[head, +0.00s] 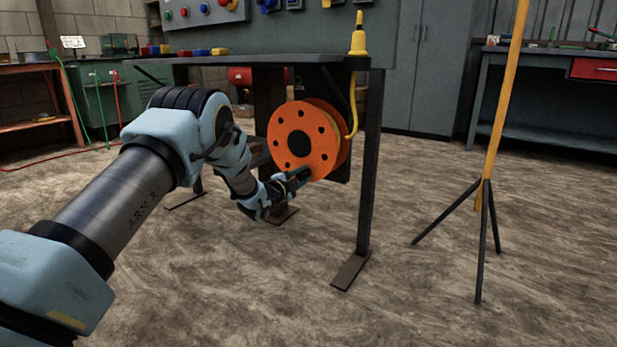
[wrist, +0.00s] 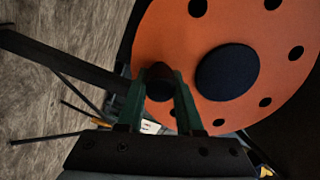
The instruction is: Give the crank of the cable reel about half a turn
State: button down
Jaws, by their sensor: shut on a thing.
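The cable reel (head: 302,130) is an orange disc with a ring of dark holes and a dark hub, mounted under the bench. It also fills the upper right of the wrist view (wrist: 245,105), with its dark hub (wrist: 227,72) in the middle. My gripper (head: 300,176) is at the reel's lower edge in the head view. In the wrist view its green fingers (wrist: 160,95) are shut on a dark round knob, the crank handle (wrist: 159,74), left of the hub. The rest of the crank is hidden or too dark to make out.
The bench (head: 250,60) has a dark leg (head: 368,160) just right of the reel. A tripod with a yellow pole (head: 487,190) stands to the right. The floor in front is clear.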

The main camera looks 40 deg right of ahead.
jog(key=shift+w+a+f+m+b, duration=0.15)
jog(key=shift+w+m+b, duration=0.05)
jog(key=shift+w+m, duration=0.45)
jog(key=shift+w+a+f+m+b, duration=0.2)
jog(key=shift+w+m, duration=0.25)
jog(key=shift+m, duration=0.3)
jog(key=shift+w+a+f+m+b, duration=0.1)
jog(key=shift+w+f+m+b, duration=0.1)
jog(key=shift+w+m, duration=0.45)
jog(key=c, duration=0.6)
grip_release()
jog(key=shift+r, duration=0.1)
jog(key=shift+o, duration=0.2)
jog(key=p+v, duration=0.4)
jog(key=v, duration=0.7)
jog(key=shift+p, duration=0.35)
